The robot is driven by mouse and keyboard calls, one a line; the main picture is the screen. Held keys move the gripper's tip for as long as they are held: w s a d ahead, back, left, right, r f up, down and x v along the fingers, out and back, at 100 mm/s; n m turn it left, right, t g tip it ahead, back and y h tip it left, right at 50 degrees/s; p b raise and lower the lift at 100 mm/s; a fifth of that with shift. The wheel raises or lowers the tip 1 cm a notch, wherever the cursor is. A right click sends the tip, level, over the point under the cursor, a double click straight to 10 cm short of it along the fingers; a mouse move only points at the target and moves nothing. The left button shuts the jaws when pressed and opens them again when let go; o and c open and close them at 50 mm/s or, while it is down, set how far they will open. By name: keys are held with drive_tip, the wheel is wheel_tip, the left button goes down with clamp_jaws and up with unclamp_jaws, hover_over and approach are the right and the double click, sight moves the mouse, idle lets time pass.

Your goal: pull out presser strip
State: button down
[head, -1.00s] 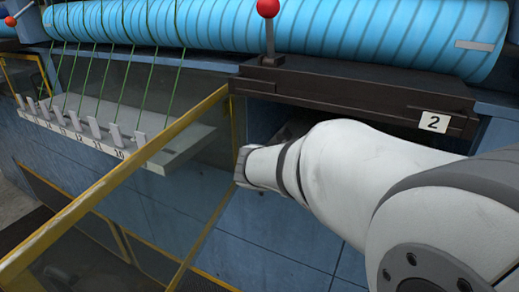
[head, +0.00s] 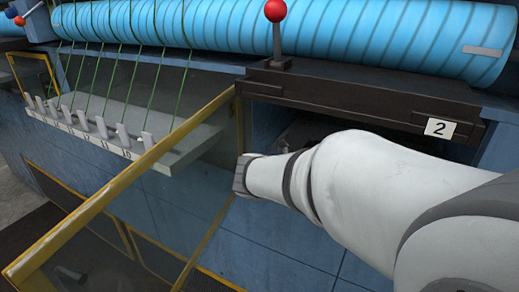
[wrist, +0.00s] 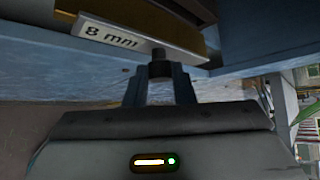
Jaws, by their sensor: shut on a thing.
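In the wrist view, the presser strip (wrist: 120,36) is a pale edge labelled "8 mm", with a brassy part behind it. A small dark knob (wrist: 158,55) sticks out from its front. My gripper (wrist: 160,72) is shut on this knob, its two dark fingers close together around it. In the head view my white arm reaches in under a dark brown bar labelled "2" (head: 350,100), and hides the gripper and strip.
A red-knobbed lever (head: 276,35) stands on the bar, before a large blue roll (head: 370,35). To the left are a yellow-edged clear panel (head: 140,167) and a grey shelf (head: 180,140) with white tabs and green yarns. Blue panelling lies below.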

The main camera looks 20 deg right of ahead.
drive_tip(key=s+a+p, duration=0.2)
drive_tip(key=s+a, duration=0.4)
drive_tip(key=a, duration=0.1)
idle(1.0)
idle(0.5)
